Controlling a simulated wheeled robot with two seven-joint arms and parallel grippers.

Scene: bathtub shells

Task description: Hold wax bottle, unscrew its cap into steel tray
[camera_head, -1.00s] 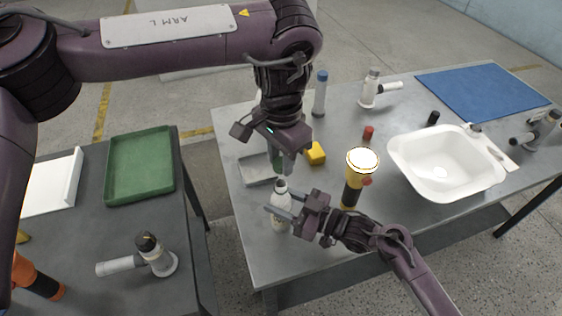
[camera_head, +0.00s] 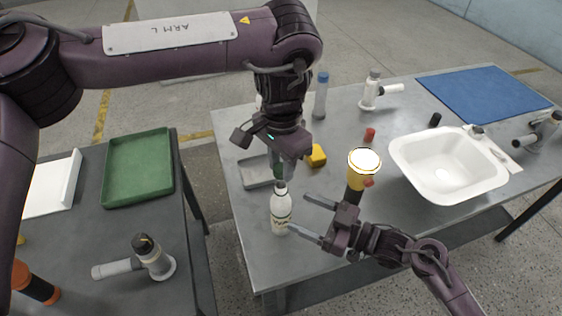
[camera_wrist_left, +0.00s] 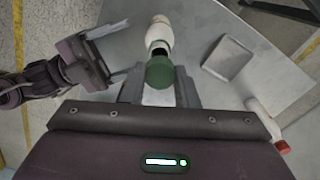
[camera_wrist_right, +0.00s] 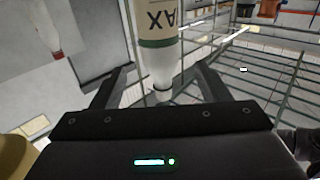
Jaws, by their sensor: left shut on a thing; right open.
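The wax bottle (camera_head: 281,214) is white with a printed label and stands upright on the steel table. Its bare narrow neck shows in the right wrist view (camera_wrist_right: 160,75). My left gripper (camera_head: 284,172) is shut on the green cap (camera_wrist_left: 160,72), just above the bottle's mouth; I cannot tell whether the cap touches it. The steel tray (camera_head: 256,182) lies left of and behind the bottle, and also shows in the left wrist view (camera_wrist_left: 228,58). My right gripper (camera_head: 312,218) is open and empty, to the right of the bottle and apart from it.
A white basin (camera_head: 402,172) occupies the right. A green tray (camera_head: 139,198) is on the left table.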

